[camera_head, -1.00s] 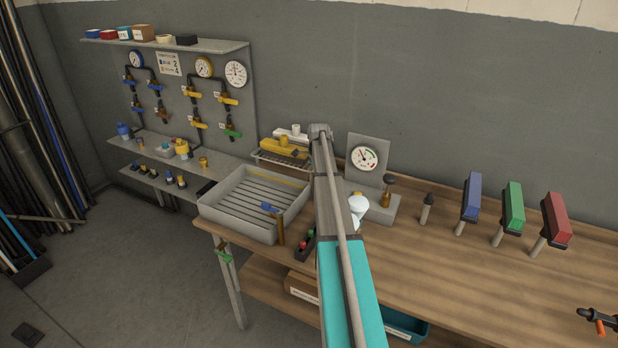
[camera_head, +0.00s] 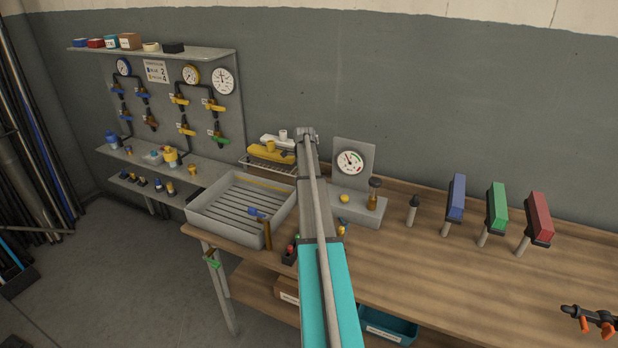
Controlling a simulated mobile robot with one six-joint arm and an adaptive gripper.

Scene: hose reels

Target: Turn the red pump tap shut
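No part is clearly readable as a red pump tap. A black fitting with orange-red handles (camera_head: 592,320) lies at the lower right edge of the bench, partly cut off by the frame. A red block on a slanted grey post (camera_head: 540,217) stands at the right of the bench, beside a green one and a blue one. A small red-topped fitting (camera_head: 290,250) sits in a dark holder just left of my arm. My arm reaches away from the bottom middle over the bench. My gripper is not visible; the arm may hide it.
A grey slatted tray (camera_head: 205,212) is on the bench's left end. A gauge on a grey stand (camera_head: 351,162) is behind my arm. A valve board (camera_head: 222,115) with gauges stands at the left wall. The wooden bench top (camera_head: 430,270) is bare at centre right.

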